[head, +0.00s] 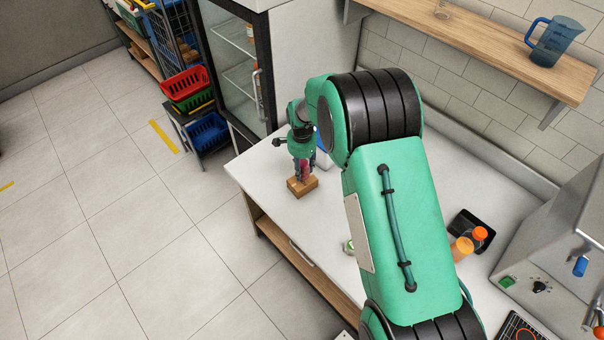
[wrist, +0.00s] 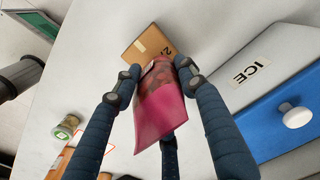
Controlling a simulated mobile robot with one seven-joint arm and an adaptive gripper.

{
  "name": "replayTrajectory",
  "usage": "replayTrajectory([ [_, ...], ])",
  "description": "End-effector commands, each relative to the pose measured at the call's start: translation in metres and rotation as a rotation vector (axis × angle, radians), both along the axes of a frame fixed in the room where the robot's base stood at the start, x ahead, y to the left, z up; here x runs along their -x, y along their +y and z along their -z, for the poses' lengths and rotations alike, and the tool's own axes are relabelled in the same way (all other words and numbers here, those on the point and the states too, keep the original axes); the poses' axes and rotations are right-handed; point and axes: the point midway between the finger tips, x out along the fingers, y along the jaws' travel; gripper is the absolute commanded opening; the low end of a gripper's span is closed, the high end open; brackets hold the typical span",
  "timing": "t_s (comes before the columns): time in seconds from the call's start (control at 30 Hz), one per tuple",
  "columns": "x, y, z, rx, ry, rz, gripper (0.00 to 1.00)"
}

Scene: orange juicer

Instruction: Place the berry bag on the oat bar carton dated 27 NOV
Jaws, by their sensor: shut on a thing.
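The berry bag (wrist: 160,112) is pink with a dark printed panel. My gripper (wrist: 157,73) is shut on it, with fingers on both sides. In the head view my gripper (head: 303,155) points down at the counter's far left end, with the pink bag (head: 303,171) between its fingers. A brown carton (wrist: 148,44) lies on the counter beyond the bag's far end in the wrist view. It also shows right below the gripper in the head view (head: 302,187). Its dark print begins with "2"; the bag hides the rest. Whether bag and carton touch, I cannot tell.
A blue and white box marked ICE (wrist: 262,72) stands close to the right in the wrist view. A small jar (wrist: 66,127) stands at the left. The white counter (head: 262,163) ends near the carton.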

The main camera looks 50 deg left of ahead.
Motion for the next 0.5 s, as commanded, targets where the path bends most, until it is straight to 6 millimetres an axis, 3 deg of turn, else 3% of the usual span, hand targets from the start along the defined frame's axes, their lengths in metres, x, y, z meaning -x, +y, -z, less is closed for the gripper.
replayTrajectory([
  [0.33, 0.0, 0.0, 0.002, 0.001, 0.0, 0.0, 0.1],
  [0.5, 0.001, -0.001, 0.016, 0.003, 0.001, 0.0, 0.1],
])
